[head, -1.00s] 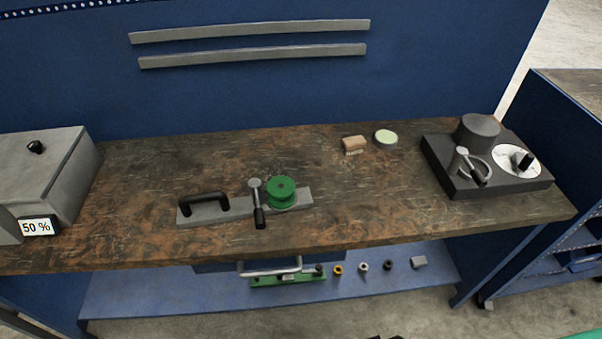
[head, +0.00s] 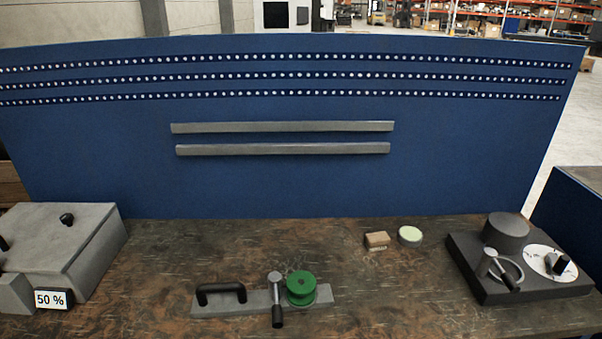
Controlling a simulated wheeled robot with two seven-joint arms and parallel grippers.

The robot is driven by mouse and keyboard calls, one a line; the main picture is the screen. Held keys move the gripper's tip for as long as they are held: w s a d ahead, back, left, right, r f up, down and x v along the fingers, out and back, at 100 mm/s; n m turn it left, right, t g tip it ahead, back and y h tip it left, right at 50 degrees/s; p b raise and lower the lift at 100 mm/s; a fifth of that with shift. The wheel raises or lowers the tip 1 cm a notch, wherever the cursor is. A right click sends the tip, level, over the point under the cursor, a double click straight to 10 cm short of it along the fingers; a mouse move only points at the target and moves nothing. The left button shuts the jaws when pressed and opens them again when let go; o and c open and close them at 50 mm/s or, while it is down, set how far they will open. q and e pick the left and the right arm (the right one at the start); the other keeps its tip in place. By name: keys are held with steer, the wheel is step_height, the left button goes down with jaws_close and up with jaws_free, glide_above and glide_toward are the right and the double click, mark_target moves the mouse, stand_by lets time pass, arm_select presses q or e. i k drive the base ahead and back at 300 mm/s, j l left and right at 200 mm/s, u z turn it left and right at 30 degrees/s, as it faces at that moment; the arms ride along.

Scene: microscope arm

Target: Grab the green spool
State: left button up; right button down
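The green spool (head: 301,288) sits upright on the right part of a flat grey bar (head: 255,301) on the workbench. A lever with a black grip (head: 277,318) stands just left of the spool, close beside it. A black arched handle (head: 221,290) is fixed on the left part of the bar. Neither of my grippers is in the head view.
A dark device with a lever and white dial (head: 549,262) stands at the right. A brush (head: 376,240) and a round tin (head: 410,235) lie behind. A blue back panel (head: 280,185) rises behind the bench.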

mark_target(301, 284)
steer(key=j+z, duration=0.15)
steer(key=j, duration=0.35)
steer(key=j+z, duration=0.2)
steer(key=j, duration=0.25)
steer(key=k+j+z, duration=0.15)
steer(key=j, duration=0.3)
steer(key=k+j+z, duration=0.15)
steer(key=j, duration=0.35)
steer(key=i, duration=0.05)
